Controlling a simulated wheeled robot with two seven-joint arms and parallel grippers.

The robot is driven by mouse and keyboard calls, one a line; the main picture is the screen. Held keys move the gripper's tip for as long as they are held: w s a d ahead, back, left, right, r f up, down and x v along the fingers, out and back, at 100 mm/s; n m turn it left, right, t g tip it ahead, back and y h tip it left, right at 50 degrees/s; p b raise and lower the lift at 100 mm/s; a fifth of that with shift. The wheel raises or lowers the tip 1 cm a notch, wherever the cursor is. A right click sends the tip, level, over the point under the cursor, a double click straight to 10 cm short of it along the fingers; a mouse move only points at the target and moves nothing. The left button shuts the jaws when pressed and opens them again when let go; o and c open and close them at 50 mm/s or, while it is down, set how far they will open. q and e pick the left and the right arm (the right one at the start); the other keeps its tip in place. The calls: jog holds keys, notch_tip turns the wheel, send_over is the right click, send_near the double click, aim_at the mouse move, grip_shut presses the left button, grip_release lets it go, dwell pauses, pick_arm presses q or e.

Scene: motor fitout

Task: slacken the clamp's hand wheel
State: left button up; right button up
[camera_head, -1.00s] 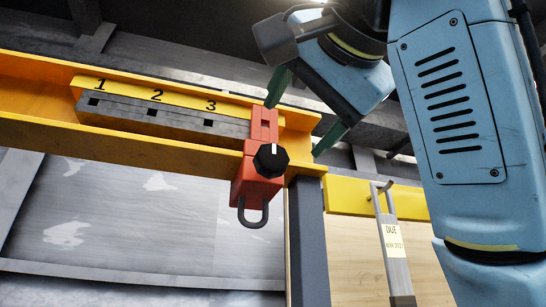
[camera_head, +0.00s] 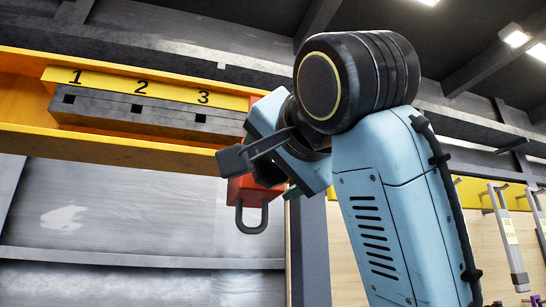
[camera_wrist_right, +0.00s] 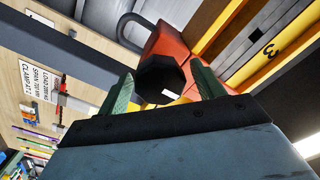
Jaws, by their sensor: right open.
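The red clamp (camera_head: 240,190) hangs on the yellow beam, right of the mark 3, with a dark loop (camera_head: 251,220) below it. My right gripper (camera_head: 290,191) is at the clamp in the head view, mostly hidden by its own wrist. The black hand wheel is hidden there. In the right wrist view the hand wheel (camera_wrist_right: 160,80) shows against the red clamp body (camera_wrist_right: 168,45), between the two green fingers of my open right gripper (camera_wrist_right: 162,70). Gaps show on both sides, and I cannot tell how deep the wheel sits. My left gripper is not in view.
The yellow beam (camera_head: 110,143) carries a grey slotted bar (camera_head: 150,118) under the numbers 1, 2 and 3. A dark post (camera_head: 309,250) stands below and right of the clamp. Tools (camera_head: 508,235) hang on a yellow rail at the right.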

jog(key=c, duration=1)
jog(key=shift+n, duration=0.3)
